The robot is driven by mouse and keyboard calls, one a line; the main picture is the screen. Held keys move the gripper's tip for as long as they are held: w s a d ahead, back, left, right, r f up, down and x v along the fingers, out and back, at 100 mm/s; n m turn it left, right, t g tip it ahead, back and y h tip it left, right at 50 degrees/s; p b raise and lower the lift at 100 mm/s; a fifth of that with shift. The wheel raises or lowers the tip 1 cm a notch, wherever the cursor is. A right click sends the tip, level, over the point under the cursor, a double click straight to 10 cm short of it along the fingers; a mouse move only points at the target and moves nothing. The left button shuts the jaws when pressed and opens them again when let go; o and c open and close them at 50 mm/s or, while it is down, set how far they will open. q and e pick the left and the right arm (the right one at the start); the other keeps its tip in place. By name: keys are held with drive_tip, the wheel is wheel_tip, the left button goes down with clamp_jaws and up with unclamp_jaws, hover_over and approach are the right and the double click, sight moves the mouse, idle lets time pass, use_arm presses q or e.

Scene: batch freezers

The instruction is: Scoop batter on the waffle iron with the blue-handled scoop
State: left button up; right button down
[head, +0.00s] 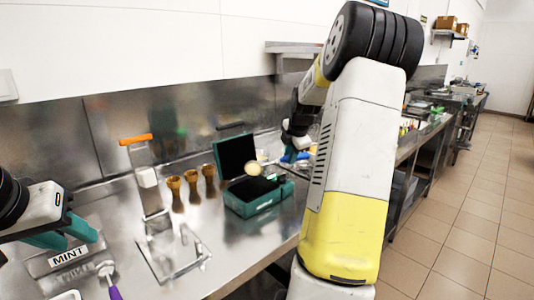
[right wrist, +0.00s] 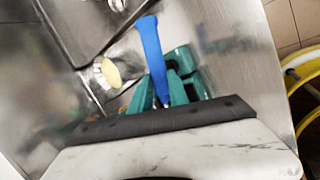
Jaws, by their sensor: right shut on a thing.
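The waffle iron (head: 262,207) is a teal box standing on the steel counter, its dark-lined lid raised at the back. My right gripper (head: 291,150) is shut on the blue-handled scoop, just right of and above the iron. The blue handle (right wrist: 151,50) rises between the teal fingers in the right wrist view. A round cream-coloured batter portion (head: 253,168) shows above the open iron, and a cream-filled round bowl (right wrist: 109,73) shows left of the handle. The scoop's neck is unclear. My left gripper (head: 62,237) hangs over the MINT-labelled tub; its finger gap is unclear.
Several brown cones (head: 190,186) stand left of the iron. An orange-handled press (head: 146,178) and a metal frame (head: 183,255) are further left. A purple-handled scoop (head: 112,285) lies near the tub. The counter in front of the iron is clear.

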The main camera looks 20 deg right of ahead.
drive_tip(key=shift+s+f+m+t, duration=0.15)
drive_tip(key=shift+s+f+t, duration=0.35)
drive_tip(key=shift+t, duration=1.2)
drive_tip(key=shift+s+f+m+t, duration=0.1)
drive_tip(key=shift+s+f+t, duration=0.35)
drive_tip(key=shift+t, duration=1.25)
drive_tip(key=shift+s+f+m+t, duration=0.2)
drive_tip(key=shift+f+t, duration=0.5)
drive_tip(key=shift+t, duration=1)
drive_tip(key=shift+f, duration=0.1)
drive_tip(key=shift+d+r, duration=0.15)
drive_tip(key=shift+r, duration=0.05)
